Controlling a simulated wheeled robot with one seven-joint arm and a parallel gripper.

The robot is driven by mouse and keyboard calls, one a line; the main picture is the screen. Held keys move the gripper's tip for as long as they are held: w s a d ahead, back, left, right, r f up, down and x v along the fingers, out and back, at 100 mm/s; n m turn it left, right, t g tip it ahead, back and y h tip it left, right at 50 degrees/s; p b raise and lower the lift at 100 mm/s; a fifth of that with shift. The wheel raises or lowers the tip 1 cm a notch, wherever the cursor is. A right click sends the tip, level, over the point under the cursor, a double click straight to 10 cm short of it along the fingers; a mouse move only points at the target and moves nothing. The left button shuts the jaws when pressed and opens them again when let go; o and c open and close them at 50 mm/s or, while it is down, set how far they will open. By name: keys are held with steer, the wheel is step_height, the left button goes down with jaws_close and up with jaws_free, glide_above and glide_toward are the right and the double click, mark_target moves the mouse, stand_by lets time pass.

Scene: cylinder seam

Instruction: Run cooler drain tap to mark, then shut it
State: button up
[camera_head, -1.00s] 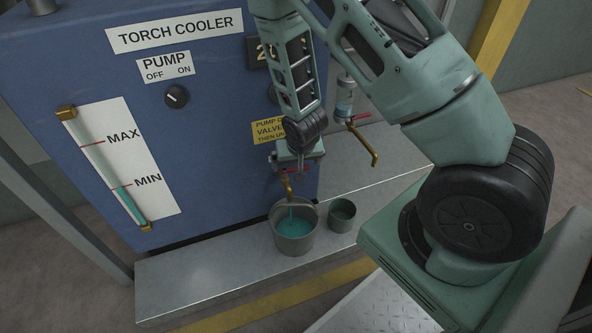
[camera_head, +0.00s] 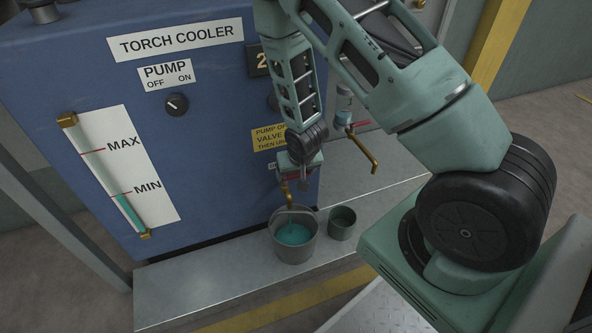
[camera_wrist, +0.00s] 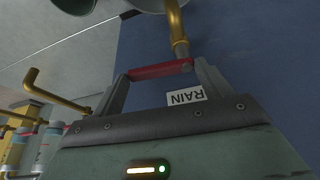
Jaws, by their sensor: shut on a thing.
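The cooler (camera_head: 215,100) is a blue cabinet with a sight glass (camera_head: 104,178) on its front. The teal liquid (camera_head: 129,212) in the glass stands about at the red MIN line. My gripper (camera_head: 298,182) is at the low drain tap and hides much of it. In the wrist view, my gripper (camera_wrist: 160,80) is shut on the red tap handle (camera_wrist: 160,69), which spans between its fingers. The brass spout (camera_head: 290,200) points down over a grey bucket (camera_head: 294,250) holding teal liquid. I cannot clearly tell whether a stream still runs.
A smaller grey cup (camera_head: 342,224) stands right of the bucket on the metal ledge (camera_head: 225,280). Another brass tap (camera_head: 362,150) with a red handle sticks out at right. The pump knob (camera_head: 176,104) is on the cabinet front. The ledge's left part is clear.

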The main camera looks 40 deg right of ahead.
steer(key=shift+w+n, duration=0.15)
steer(key=shift+n, duration=0.45)
steer(key=shift+d, duration=0.1)
steer(key=o, duration=1.4)
steer(key=shift+r, duration=0.1)
steer(key=p+v, duration=0.2)
steer(key=v, duration=0.3)
steer(key=p+v, duration=0.3)
steer(key=v, duration=0.3)
steer(key=p+v, duration=0.3)
steer(key=v, duration=0.3)
steer(key=shift+s+d+r, duration=0.1)
steer(key=shift+s+d, duration=0.1)
steer(key=shift+d, duration=0.05)
